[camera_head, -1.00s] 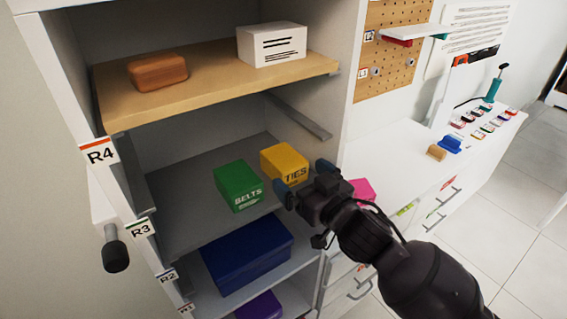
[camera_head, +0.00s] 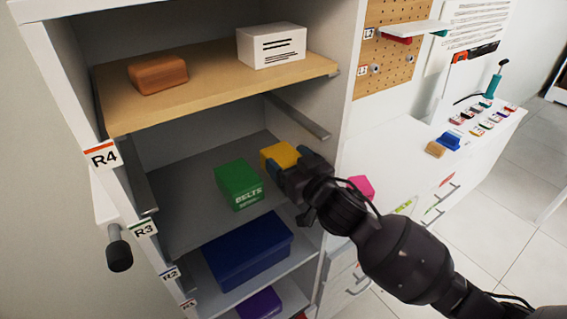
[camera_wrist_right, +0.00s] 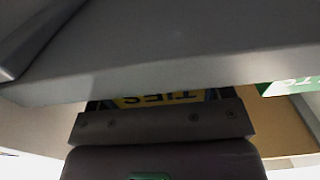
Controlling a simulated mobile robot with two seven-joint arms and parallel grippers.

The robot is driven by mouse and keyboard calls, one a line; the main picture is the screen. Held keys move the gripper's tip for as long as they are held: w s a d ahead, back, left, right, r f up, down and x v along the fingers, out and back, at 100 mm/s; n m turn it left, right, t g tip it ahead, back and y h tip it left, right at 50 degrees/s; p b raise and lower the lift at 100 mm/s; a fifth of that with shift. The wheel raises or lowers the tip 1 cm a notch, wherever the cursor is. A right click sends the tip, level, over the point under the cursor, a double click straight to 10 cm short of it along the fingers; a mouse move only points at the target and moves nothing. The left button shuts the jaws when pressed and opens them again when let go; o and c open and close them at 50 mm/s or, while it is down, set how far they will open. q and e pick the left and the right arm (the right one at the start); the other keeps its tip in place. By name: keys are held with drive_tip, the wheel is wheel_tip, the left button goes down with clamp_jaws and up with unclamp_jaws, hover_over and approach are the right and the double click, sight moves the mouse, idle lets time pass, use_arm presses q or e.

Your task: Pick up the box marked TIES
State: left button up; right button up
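The yellow box marked TIES (camera_head: 279,153) sits on the grey R3 shelf, right of the green BELTS box (camera_head: 239,184). My right gripper (camera_head: 297,168) is at its front, with one finger to each side, and hides most of the label. In the right wrist view the TIES label (camera_wrist_right: 160,98) appears upside down between the open fingertips. Whether the fingers touch the box's sides is hard to tell. My left gripper is not in view.
The wooden R4 shelf (camera_head: 215,80) above bears a brown box (camera_head: 158,75) and a white box (camera_head: 271,46). A blue box (camera_head: 247,250) is on the shelf below. The wardrobe's right side wall (camera_head: 338,110) is close to my right gripper. The R3 shelf's left part is clear.

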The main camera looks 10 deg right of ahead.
drive_tip(key=c, duration=0.4)
drive_tip(key=shift+c, duration=0.2)
drive_tip(key=shift+s+a+r, duration=0.2)
drive_tip(key=shift+s+r, duration=0.2)
drive_tip(key=shift+r, duration=0.05)
drive_tip(key=r, duration=0.6)
drive_tip(key=shift+s+a+r+b, duration=0.1)
drive_tip(key=shift+s+a+b, duration=0.1)
drive_tip(key=shift+s+b, duration=0.15)
use_arm(q)
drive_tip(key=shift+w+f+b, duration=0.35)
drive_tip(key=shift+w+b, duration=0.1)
drive_tip(key=shift+b, duration=0.15)
use_arm(e)
drive_tip(key=s+a, duration=0.4)
drive_tip(key=s, duration=0.4)
drive_tip(key=s+a, duration=0.4)
drive_tip(key=s, duration=0.4)
drive_tip(key=shift+a, duration=0.35)
